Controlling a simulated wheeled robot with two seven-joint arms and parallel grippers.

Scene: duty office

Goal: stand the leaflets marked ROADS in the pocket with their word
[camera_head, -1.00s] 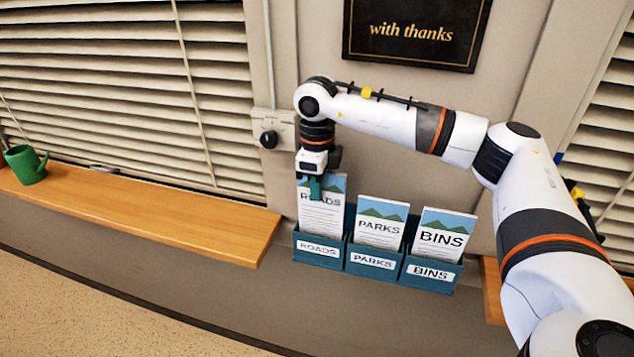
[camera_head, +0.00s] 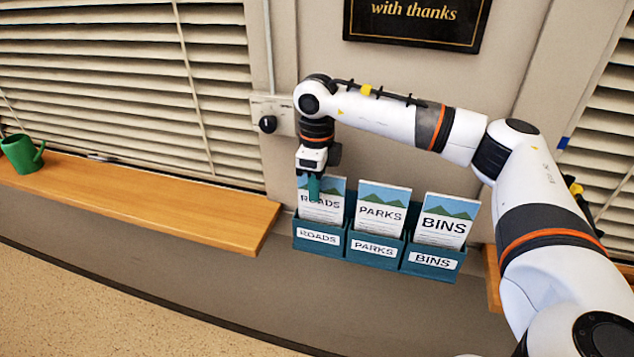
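The ROADS leaflets (camera_head: 325,211), white with a blue and green picture at the top, stand in the left pocket (camera_head: 300,246) of a teal holder. That pocket's label reads ROADS. My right gripper (camera_head: 314,188) comes down from above and is shut on the upper part of the leaflets, with a finger over part of the printed word. The bottom of the leaflets is hidden behind the pocket's front. Their top edge stands about level with the PARKS leaflets beside them. My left gripper is not in view.
PARKS leaflets (camera_head: 381,213) fill the middle pocket and BINS leaflets (camera_head: 444,222) the right one. A wooden shelf (camera_head: 150,195) with a green watering can (camera_head: 22,155) is at the left. A wall box with a black knob (camera_head: 267,124) sits behind my gripper.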

